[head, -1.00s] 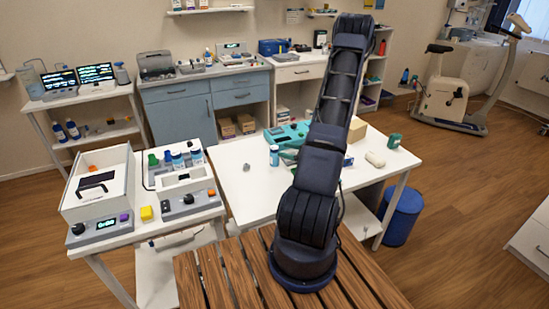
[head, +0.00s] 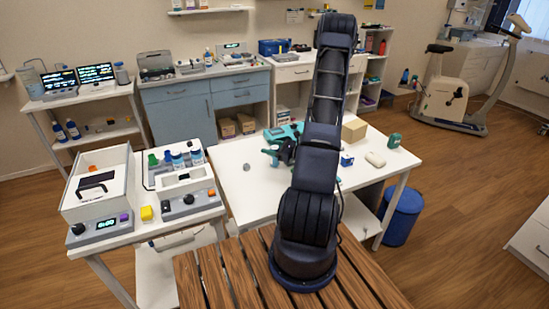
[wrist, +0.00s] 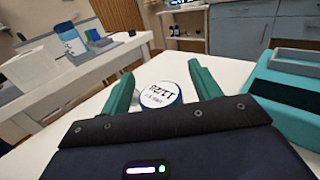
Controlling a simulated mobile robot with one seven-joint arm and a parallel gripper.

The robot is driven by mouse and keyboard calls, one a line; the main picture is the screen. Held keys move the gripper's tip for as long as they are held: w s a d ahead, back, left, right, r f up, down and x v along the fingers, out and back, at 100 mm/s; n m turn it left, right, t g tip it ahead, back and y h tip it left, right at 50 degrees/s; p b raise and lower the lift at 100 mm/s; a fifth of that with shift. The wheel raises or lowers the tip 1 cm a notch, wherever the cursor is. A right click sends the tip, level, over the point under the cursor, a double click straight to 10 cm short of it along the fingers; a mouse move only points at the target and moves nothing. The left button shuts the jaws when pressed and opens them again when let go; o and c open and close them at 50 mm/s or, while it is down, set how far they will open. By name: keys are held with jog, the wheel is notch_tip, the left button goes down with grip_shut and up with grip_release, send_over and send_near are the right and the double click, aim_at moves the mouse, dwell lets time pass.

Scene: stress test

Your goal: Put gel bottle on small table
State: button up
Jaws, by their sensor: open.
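A round white-topped bottle (wrist: 160,94) with dark print and a blue edge stands on the white table (head: 236,188). I take it to be the gel bottle, but its print is not clearly legible. In the wrist view my gripper (wrist: 160,80) is open, with teal fingers on either side of the bottle's top. I cannot tell whether they touch it. In the head view my gripper (head: 269,156) is at the table's left part and hides the bottle. Which table is the small table is not clear from the pictures.
A teal device (wrist: 285,100) is close on the right of my gripper. A cardboard box (head: 354,130), a white rounded item (head: 375,159) and a green item (head: 394,140) are on the table. The left table (head: 150,228) carries devices and a bottle rack. The white table's front left is mostly clear.

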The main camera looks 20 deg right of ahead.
jog(key=c, duration=1.2)
jog(key=shift+r, duration=0.1)
notch_tip(320, 180, up, 20)
jog(key=w+a+f+m+t+h, duration=0.1)
jog(key=w+a+f+m+h, duration=0.1)
jog(key=w, duration=0.4)
jog(key=w+a+f+m+t+h, duration=0.1)
jog(key=w+a+f+t+h, duration=0.1)
jog(key=w+a+f, duration=0.3)
jog(key=w+a+f+m+t+h, duration=0.1)
jog(key=w+a+f+m+h, duration=0.1)
jog(key=w, duration=0.6)
jog(key=shift+w+a+f+m+h, duration=0.1)
jog(key=shift+a+f+h, duration=0.2)
jog(key=shift+a, duration=0.25)
jog(key=shift+s+a+f+m+h, duration=0.1)
jog(key=shift+a+f+h, duration=0.15)
jog(key=shift+a+f, duration=0.25)
jog(key=shift+w+a+f+m+h, duration=0.1)
jog(key=shift+a+f+h, duration=0.2)
jog(key=shift+a, duration=0.3)
